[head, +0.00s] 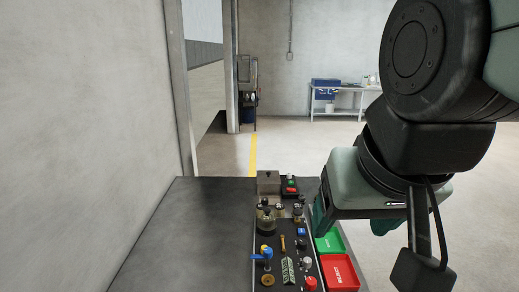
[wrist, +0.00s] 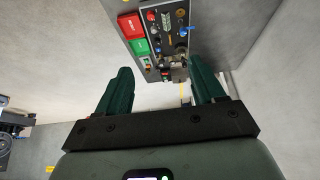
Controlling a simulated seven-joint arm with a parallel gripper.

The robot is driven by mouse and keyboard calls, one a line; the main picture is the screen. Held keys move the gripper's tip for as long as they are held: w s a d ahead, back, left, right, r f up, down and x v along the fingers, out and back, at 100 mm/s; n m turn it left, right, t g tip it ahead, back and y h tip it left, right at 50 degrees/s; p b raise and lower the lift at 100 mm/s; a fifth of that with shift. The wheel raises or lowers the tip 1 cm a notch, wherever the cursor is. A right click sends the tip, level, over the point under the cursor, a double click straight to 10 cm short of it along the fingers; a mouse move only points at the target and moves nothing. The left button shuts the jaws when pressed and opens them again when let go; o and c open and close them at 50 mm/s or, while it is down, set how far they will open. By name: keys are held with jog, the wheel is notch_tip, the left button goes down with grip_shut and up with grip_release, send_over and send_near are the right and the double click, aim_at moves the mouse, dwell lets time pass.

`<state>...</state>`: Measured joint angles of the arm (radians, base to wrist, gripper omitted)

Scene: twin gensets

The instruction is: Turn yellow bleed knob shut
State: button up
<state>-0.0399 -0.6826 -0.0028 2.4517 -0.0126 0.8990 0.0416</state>
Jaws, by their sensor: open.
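A small yellow part (head: 264,248) shows beside a blue lever (head: 267,255) at the left of the dark control panel (head: 272,232) in the head view; it may be the yellow bleed knob, but its turn position is too small to tell. The panel also shows in the wrist view (wrist: 169,48), at the top. My gripper (wrist: 160,75) is open and empty, its two dark green fingers apart and pointing toward the panel's far end. In the head view it hangs over the panel's right side, partly hidden behind my wrist.
The dark bench top (head: 190,235) is clear on the left, beside a wall.

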jog(key=w+m, duration=0.1)
jog(key=w, duration=0.3)
jog(key=w+a+g, duration=0.1)
jog(key=w, duration=0.3)
jog(key=w+a+m, duration=0.1)
jog(key=w, duration=0.4)
jog(key=shift+w+f+m+g, duration=0.1)
jog(key=shift+f+m+g, duration=0.2)
jog(key=shift+g, duration=0.1)
jog(key=shift+c, duration=1.2)
jog(key=m+g, duration=0.4)
jog(key=m, duration=0.2)
send_over(264, 247)
notch_tip(264, 247, down, 28)
notch_tip(264, 247, down, 11)
jog(key=shift+f, duration=0.1)
grip_shut()
